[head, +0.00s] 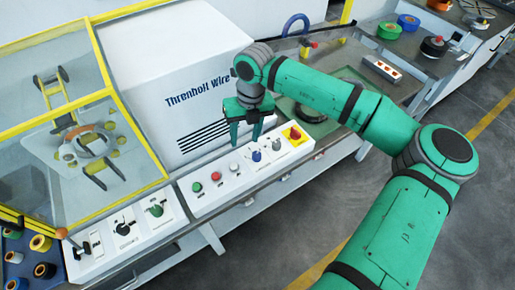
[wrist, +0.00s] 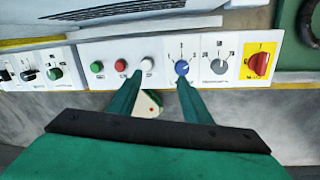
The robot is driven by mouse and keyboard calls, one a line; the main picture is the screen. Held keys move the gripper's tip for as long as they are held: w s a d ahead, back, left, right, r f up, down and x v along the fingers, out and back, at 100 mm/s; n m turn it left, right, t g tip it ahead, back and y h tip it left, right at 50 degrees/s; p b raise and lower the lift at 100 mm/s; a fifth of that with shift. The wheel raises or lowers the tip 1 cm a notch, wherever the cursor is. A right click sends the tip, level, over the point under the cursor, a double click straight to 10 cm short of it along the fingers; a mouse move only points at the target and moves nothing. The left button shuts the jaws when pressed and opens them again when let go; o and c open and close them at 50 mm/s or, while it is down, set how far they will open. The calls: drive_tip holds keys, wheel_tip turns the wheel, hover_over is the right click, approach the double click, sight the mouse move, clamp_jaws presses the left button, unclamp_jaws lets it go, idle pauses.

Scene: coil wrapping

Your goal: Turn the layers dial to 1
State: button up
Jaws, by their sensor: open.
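A blue dial (head: 256,156) sits on the white control panel, with small marks around it; the blue dial (wrist: 181,68) also shows in the wrist view. A grey dial (head: 277,144) is to its right and shows larger in the wrist view (wrist: 221,52). Their lettering is too small to read, so I cannot tell which is the layers dial or its setting. My gripper (head: 244,144) points down over the panel, open and empty. In the wrist view my gripper (wrist: 158,80) has its right fingertip close by the blue dial and its left near the white button.
Green (head: 197,187), red (head: 216,176) and white (head: 234,167) buttons lie left of the blue dial. A red switch on a yellow plate (head: 295,134) is at the right end. The white Threnholt Wire cabinet (head: 185,90) stands behind. A yellow-framed guard (head: 130,120) is at left.

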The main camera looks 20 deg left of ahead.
sight(256, 154)
drive_tip(key=shift+t+h, duration=0.3)
drive_tip(key=shift+h, duration=0.2)
drive_tip(key=d+f, duration=0.1)
drive_tip(key=f, duration=0.2)
drive_tip(key=w+d+f, duration=0.1)
drive_tip(key=f, duration=0.2)
drive_tip(key=w+d+f, duration=0.1)
drive_tip(key=f, duration=0.3)
drive_tip(key=shift+w+f, duration=0.1)
drive_tip(key=c, duration=1.1)
